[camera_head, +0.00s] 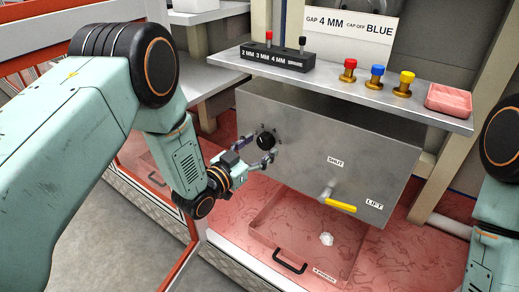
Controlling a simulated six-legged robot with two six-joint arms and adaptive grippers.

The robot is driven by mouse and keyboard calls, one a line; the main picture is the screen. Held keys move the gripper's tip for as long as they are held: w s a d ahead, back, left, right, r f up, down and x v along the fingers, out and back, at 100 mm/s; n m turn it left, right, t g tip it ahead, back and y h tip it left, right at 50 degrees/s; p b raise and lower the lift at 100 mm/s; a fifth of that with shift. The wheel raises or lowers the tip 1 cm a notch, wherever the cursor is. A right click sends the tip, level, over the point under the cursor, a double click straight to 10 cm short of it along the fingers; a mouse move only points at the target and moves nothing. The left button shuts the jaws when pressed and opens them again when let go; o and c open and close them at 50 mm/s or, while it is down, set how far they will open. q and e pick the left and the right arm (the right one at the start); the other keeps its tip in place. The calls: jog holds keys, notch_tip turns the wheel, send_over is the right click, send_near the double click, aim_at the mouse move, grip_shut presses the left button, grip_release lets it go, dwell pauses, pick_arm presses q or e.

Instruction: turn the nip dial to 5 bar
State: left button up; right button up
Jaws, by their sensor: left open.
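A black round dial (266,141) sits on the left part of the grey metal box front (330,125); its scale is too small to read. I take it for the nip dial. My left gripper (268,152) is open, with its fingers at the dial's lower left side. I cannot tell whether they touch it. My right arm shows at the right edge, but its gripper is out of view.
A yellow-handled lever (340,205) on the box lies near SHUT and LIFT labels. A shelf above holds a black gauge block (278,56), red, blue and yellow capped knobs (376,77) and a pink tray (449,99). A reddish tray (262,232) with a black handle lies below.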

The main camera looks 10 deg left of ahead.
pick_arm(q)
jog(key=shift+w+d, duration=0.1)
jog(key=shift+w, duration=0.3)
jog(key=shift+s, duration=0.1)
jog(key=shift+c, duration=1.4)
jog(key=c, duration=0.9)
jog(key=shift+o, duration=0.2)
